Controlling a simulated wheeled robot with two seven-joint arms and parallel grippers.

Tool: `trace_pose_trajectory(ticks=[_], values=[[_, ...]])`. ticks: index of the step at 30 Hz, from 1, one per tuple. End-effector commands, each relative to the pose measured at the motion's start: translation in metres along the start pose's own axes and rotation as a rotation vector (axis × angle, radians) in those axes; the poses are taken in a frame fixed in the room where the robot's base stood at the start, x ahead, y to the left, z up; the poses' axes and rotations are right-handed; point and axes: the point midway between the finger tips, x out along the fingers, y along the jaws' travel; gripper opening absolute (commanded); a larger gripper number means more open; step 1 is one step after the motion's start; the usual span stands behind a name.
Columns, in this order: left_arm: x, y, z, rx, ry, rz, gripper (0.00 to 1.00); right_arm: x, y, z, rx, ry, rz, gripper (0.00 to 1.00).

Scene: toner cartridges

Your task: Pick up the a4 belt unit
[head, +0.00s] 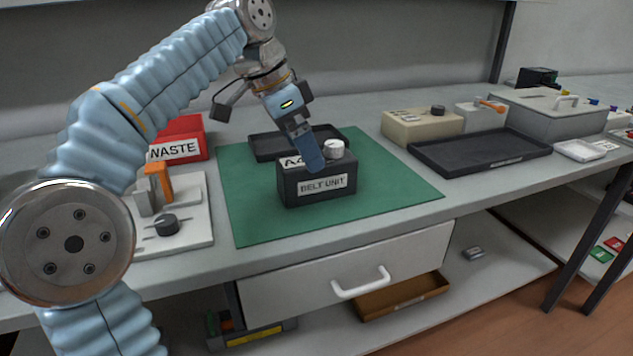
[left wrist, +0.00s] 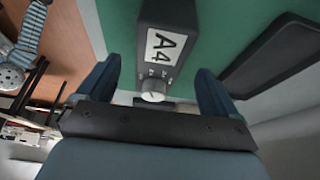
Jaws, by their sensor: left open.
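The A4 belt unit (head: 318,190) is a black box with a white "BELT UNIT" label on its front and an "A4" label on top. It stands upright on the green mat (head: 395,190) and has a light round knob on its top right. My left gripper (head: 312,160) is above the box, pointing down, and covers part of the A4 label in the head view. In the left wrist view the belt unit (left wrist: 167,18) and its knob show between the two spread fingers (left wrist: 158,90). The fingers look empty. My right gripper is not in view.
A black tray (head: 262,148) lies behind the belt unit. A red waste bin (head: 192,134) and a grey fixture with an orange part (head: 195,231) stand left. A beige box (head: 410,131), another black tray (head: 440,161) and a grey case (head: 550,122) stand right. The front of the mat is clear.

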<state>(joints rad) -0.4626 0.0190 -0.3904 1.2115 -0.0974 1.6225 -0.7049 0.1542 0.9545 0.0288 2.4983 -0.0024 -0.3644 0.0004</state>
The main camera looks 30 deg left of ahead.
Motion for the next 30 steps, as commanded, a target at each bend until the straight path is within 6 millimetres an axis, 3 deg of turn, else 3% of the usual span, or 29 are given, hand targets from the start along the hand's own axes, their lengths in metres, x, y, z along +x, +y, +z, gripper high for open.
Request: trace_pose_trajectory(ticks=[12,20,30], values=[[0.053,0.001,0.004,0.002,-0.001,0.001,0.94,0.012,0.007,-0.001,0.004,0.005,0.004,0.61],[0.056,0.0,0.003,0.0,0.0,-0.001,0.94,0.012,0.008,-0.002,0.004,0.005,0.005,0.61],[0.056,0.0,0.003,0.001,0.0,-0.001,0.45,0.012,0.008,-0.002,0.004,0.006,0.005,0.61]])
